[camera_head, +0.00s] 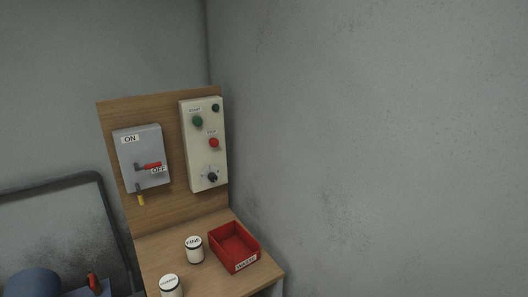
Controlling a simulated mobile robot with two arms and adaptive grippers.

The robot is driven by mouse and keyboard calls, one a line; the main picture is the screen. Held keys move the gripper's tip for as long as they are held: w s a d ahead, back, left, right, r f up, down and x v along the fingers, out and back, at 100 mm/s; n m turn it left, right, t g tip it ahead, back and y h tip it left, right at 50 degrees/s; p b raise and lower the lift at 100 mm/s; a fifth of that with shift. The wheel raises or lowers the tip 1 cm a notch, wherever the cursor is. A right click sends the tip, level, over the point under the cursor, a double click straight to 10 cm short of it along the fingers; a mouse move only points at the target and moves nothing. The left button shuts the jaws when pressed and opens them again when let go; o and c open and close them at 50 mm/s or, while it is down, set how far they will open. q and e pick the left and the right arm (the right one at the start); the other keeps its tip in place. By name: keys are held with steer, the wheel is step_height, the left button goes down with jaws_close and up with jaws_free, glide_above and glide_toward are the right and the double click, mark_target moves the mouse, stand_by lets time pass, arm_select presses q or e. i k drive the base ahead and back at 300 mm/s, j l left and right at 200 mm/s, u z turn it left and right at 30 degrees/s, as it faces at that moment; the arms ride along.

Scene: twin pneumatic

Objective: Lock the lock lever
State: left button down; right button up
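A grey switch box (130,162) with ON and OFF labels is mounted on the upright wooden board. A red-handled lever (152,166) on its front points right, beside the OFF label. A small lever with a yellow tip (141,199) hangs down at the box's lower edge. I cannot tell for certain which of these is the lock lever. Neither of my grippers is in view, and nothing touches either lever.
A cream control panel (201,155) with buttons and a knob is right of the box. A red tray (234,247) and two white containers (194,250) (171,286) stand on the wooden shelf below. A blue object with a red part (93,283) shows at bottom left.

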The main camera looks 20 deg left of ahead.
mark_target(140, 196)
steer(key=u, duration=1.4)
